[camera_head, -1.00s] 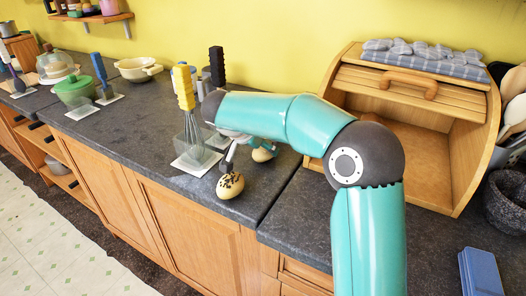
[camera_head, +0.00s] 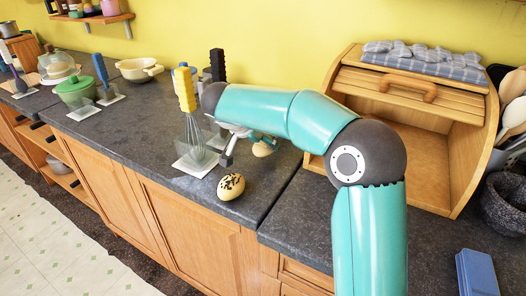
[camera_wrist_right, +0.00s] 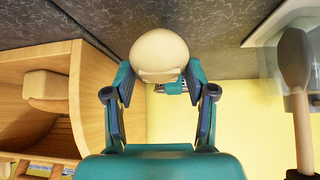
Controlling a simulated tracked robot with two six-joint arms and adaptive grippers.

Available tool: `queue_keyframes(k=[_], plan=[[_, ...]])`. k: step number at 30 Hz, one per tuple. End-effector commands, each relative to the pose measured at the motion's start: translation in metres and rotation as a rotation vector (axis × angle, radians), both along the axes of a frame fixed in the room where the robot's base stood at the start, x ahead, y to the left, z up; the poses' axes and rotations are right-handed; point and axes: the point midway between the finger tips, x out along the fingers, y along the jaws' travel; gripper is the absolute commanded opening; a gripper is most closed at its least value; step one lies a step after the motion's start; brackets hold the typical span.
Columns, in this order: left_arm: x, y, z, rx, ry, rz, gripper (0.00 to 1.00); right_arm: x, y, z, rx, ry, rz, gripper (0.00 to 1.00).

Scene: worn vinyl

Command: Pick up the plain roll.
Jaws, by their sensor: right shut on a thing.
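The plain roll (camera_head: 263,148) is pale, smooth and rounded, and is partly hidden by my right gripper (camera_head: 249,147) in the head view. In the right wrist view the roll (camera_wrist_right: 158,52) sits between the two fingertips, and the gripper (camera_wrist_right: 157,80) is shut on it. I cannot tell clearly how far it is above the counter. A seeded roll (camera_head: 231,187) with dark specks lies on the counter nearer the front edge, apart from the gripper. My left gripper is not in view.
A yellow-handled whisk (camera_head: 185,90) stands on a white plate left of the gripper. A black-handled utensil (camera_head: 217,64) stands behind. An open wooden bread box (camera_head: 460,160) is at right, with a blue box (camera_head: 480,272) in front. The front counter is largely clear.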

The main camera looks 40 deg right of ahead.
Motion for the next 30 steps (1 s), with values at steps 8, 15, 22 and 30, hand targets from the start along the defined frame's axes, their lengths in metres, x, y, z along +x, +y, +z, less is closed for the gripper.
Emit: queue_keyframes(k=[8,15,22,30], plan=[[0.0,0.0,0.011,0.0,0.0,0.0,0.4,0.0,0.0,0.016,0.0,-0.001,0.001,0.25],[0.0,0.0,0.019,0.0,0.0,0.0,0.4,0.0,0.0,0.028,0.0,-0.001,-0.001,0.25],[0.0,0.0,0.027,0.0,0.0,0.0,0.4,0.0,0.0,0.04,0.0,-0.001,-0.001,0.25],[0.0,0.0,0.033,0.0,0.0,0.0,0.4,0.0,0.0,0.049,0.0,0.001,0.001,0.25]])
